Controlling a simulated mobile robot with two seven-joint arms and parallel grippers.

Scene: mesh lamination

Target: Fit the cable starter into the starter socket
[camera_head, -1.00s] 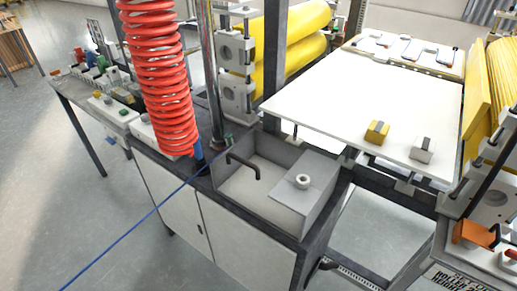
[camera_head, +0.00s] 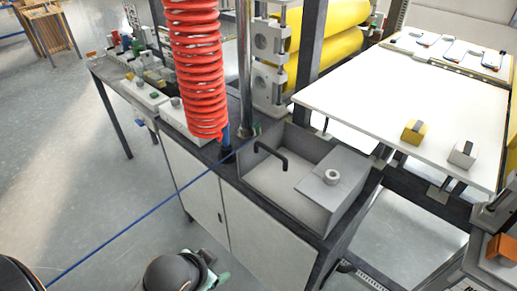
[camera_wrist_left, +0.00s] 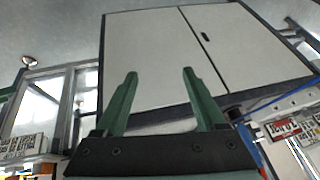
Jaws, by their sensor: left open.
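My left gripper (camera_head: 210,277) is at the bottom of the head view, in front of the cabinet and mostly hidden by its wrist. In the left wrist view its two green fingers (camera_wrist_left: 159,74) are spread, with nothing between them. A blue cable (camera_head: 128,223) runs taut from the lower left to the dark countertop under the red coil. It also shows at the right of the left wrist view (camera_wrist_left: 275,103). A grey open box (camera_head: 275,178) holds a black bent handle and a white ring (camera_head: 331,177). I cannot tell which part is the cable starter or its socket.
A red coil (camera_head: 194,70) hangs above the countertop beside a metal post. White cabinet doors (camera_head: 262,245) stand below the box. A white table (camera_head: 400,95) with a yellow block (camera_head: 413,131) and a white block lies at right. Open floor is at left.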

